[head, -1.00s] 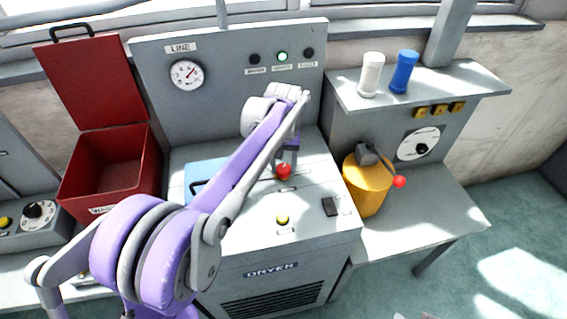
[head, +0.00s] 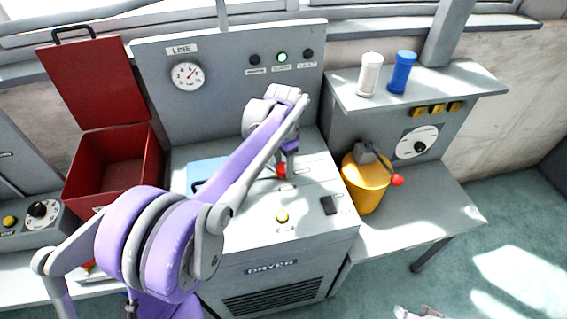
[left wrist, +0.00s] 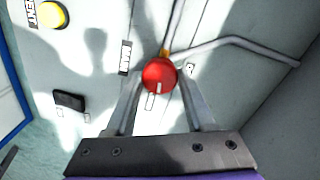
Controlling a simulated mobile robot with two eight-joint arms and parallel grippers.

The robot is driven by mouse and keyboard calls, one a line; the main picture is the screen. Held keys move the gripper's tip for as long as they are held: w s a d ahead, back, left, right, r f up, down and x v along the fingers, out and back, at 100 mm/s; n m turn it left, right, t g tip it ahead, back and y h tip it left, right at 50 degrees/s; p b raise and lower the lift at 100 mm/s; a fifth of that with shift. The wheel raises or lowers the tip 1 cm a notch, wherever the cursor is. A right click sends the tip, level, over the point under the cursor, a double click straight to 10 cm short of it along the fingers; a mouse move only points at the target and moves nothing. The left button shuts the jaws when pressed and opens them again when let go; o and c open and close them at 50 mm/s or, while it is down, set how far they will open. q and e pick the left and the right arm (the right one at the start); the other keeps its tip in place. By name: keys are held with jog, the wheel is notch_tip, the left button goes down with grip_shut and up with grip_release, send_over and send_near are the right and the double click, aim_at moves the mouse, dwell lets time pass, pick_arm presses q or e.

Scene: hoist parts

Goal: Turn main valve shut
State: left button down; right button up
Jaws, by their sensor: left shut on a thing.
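The main valve's round red handle (head: 281,171) is on the dryer's top panel, partly hidden by my gripper. In the left wrist view the red handle (left wrist: 158,76) sits between my finger ends, beside a label reading MAIN (left wrist: 125,57). A small yellow piece shows behind it. My left gripper (head: 287,166) reaches down from above and is shut on the red handle; its fingers also show in the left wrist view (left wrist: 160,92). A pale piece at the bottom edge of the head view may be my right gripper (head: 416,312); its jaws cannot be made out.
The dryer (head: 270,267) also carries a yellow button (head: 282,217) and a black switch (head: 328,205). An open red bin (head: 110,170) stands left. A yellow canister (head: 363,190) with a red-tipped lever stands right. White (head: 370,74) and blue (head: 402,72) cylinders stand on the shelf.

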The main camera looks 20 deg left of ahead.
aim_at(284, 167)
pick_arm(q)
jog(key=shift+m, duration=0.9)
jog(key=shift+c, duration=1.3)
grip_release()
jog(key=shift+r, duration=0.1)
notch_tip(284, 167, up, 11)
jog(key=p, duration=0.1)
jog(key=shift+f, duration=0.2)
